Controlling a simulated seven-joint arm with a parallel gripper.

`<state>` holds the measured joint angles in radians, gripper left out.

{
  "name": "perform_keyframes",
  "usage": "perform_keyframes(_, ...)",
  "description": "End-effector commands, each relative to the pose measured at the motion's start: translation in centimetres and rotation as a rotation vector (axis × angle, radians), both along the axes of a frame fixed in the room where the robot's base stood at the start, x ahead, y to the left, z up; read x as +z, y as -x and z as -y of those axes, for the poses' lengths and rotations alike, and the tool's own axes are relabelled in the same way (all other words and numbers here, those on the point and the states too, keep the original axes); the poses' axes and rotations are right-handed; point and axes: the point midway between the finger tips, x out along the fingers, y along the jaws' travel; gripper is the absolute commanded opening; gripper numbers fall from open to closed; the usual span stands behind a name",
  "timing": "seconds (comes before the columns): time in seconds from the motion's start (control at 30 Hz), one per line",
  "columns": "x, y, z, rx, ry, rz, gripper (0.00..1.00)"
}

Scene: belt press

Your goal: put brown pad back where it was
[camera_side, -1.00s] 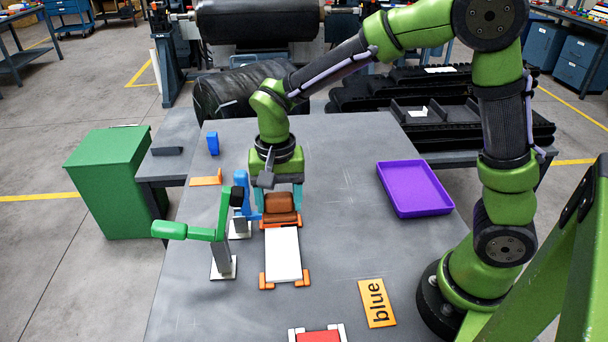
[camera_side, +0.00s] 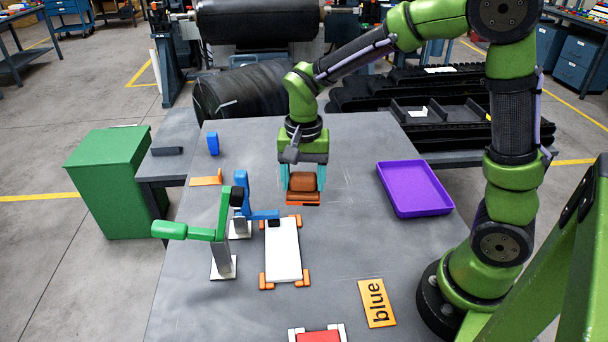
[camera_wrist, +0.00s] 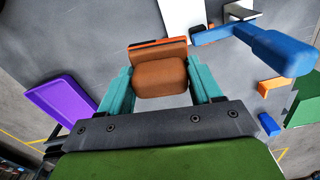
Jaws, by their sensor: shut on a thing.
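The brown pad (camera_side: 303,182) is a brown block on a flatter brown base with an orange and black edge. My gripper (camera_side: 303,178) is shut on it, with a teal finger on each side. The wrist view also shows the brown pad (camera_wrist: 160,78) between the fingers of my gripper (camera_wrist: 162,88). In the side view the pad is behind and right of the white board (camera_side: 284,252), apart from it. The board lies between orange corner pieces. I cannot tell how high the pad is above the table.
A blue lever (camera_side: 262,215) reaches over the board's far end. A green-handled lever (camera_side: 205,233) stands left of the board. A purple tray (camera_side: 414,212) is at right, an orange "blue" sign (camera_side: 377,302) at front right, and a red piece (camera_side: 319,337) at the front edge.

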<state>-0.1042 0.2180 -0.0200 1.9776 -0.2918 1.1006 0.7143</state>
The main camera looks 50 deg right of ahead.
Motion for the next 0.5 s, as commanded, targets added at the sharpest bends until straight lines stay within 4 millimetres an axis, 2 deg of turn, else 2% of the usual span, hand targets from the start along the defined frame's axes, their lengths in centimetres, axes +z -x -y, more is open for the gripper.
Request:
perform_keyframes(0.03, 0.0, 0.7, 2.4, -0.028, 0.001, 0.001, 0.31)
perform_keyframes(0.1, -0.3, 1.8, 5.0, -0.036, 0.0, -0.001, 0.31)
perform_keyframes(0.2, -0.7, 3.4, 7.6, -0.016, -0.001, -0.004, 0.31)
perform_keyframes(0.3, -1.2, 4.7, 8.9, 0.039, -0.001, -0.006, 0.31)
perform_keyframes(0.5, -2.8, 5.1, 8.9, 0.14, 0.001, -0.01, 0.31)
